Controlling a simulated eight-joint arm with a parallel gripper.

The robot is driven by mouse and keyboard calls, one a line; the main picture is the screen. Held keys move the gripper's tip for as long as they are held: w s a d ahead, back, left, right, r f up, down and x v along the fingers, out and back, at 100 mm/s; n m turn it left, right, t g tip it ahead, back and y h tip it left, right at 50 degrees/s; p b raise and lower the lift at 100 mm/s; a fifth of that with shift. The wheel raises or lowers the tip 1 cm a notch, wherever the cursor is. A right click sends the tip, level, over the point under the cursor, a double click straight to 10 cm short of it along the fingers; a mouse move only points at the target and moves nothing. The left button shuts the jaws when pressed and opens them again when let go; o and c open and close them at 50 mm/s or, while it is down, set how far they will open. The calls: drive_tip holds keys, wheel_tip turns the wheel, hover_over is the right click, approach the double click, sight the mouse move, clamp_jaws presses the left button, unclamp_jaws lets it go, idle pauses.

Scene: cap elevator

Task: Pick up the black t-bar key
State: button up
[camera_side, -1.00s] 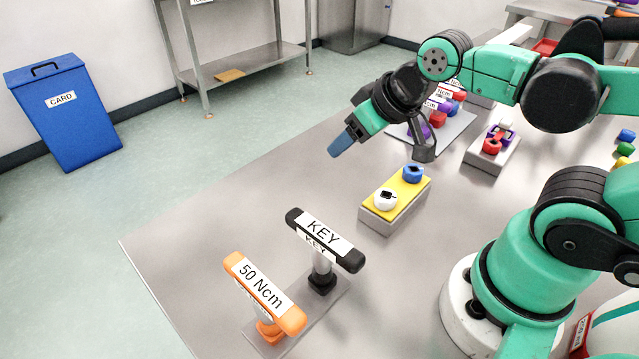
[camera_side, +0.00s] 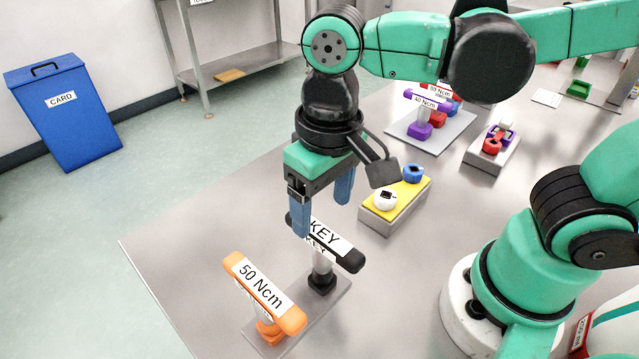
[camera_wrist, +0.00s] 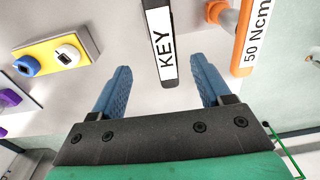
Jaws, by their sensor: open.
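The black t-bar key (camera_side: 350,259) stands upright at the front of the table, with a white KEY label on its crossbar. Its left end is partly hidden behind a finger in the side view. In the wrist view the key (camera_wrist: 172,83) lies ahead of and between the fingers. My gripper (camera_side: 322,212) points down with its two blue fingers apart and empty, above and just behind the key. In the wrist view the gripper (camera_wrist: 162,75) is open, with the KEY bar between the lines of the fingers and not gripped.
An orange 50 Ncm t-bar (camera_side: 264,293) stands close to the key on the same grey plate (camera_side: 338,303). A yellow-topped block (camera_side: 378,208) with a white and a blue cap is behind right. A purple t-bar (camera_side: 420,130) stands farther back. The table's left is bare.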

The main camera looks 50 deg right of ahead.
sight(323, 233)
drive_tip(key=shift+s+a+g, duration=0.25)
drive_tip(key=shift+a+g, duration=0.05)
drive_tip(key=shift+a, duration=0.05)
drive_tip(key=shift+f, duration=2.75)
clamp_jaws()
